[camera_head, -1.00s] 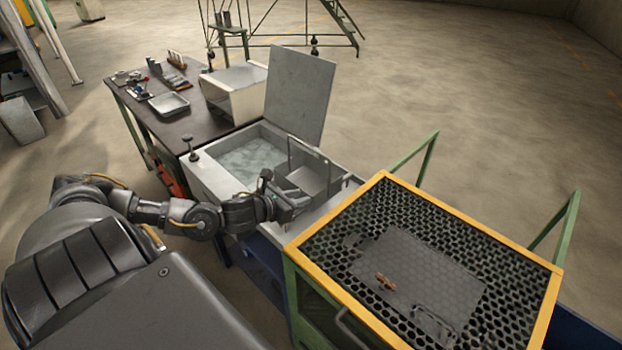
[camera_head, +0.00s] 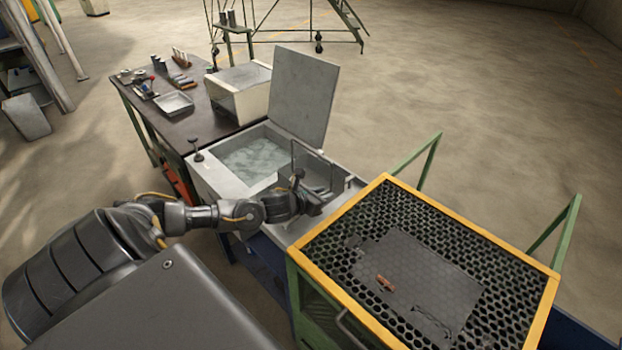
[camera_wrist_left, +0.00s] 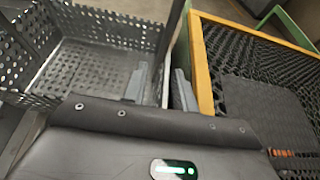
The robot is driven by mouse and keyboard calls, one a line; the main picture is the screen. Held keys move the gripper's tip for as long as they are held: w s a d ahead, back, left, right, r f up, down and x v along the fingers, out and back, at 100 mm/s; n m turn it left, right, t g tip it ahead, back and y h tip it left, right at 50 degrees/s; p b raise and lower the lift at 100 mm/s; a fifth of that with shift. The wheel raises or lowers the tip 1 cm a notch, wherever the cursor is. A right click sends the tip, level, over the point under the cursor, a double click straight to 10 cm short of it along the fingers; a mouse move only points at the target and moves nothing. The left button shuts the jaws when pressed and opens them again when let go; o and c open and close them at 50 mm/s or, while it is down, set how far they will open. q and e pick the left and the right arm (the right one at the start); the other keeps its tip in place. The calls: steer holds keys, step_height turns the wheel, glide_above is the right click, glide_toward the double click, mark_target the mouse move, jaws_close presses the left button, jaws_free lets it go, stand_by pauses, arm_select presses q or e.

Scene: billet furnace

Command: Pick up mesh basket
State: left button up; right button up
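The mesh basket (camera_wrist_left: 100,55) shows in the left wrist view as a dark perforated metal basket, empty where I can see into it. In the head view the basket (camera_head: 318,172) sits at the right end of the grey tank (camera_head: 213,180), with a tall handle frame, partly hidden by my left arm. My left gripper (camera_wrist_left: 158,90) has its two fingers apart at the basket's right edge, near an upright bar. The gripper (camera_head: 314,205) shows small in the head view. I cannot tell whether the fingers touch the basket. My right gripper is not in view.
The tank holds water (camera_head: 255,158) and has a raised lid (camera_head: 303,97). A yellow-framed black grate (camera_head: 330,240) with a plate (camera_head: 415,275) and a small brown piece stands close to the right. A dark workbench (camera_head: 190,125) with tools and a white box (camera_head: 240,90) stands behind left.

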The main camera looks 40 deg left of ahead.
arm_select(q)
steer(key=shift+s, duration=0.1)
jaws_close()
stand_by(0.3)
steer(key=shift+r, duration=0.1)
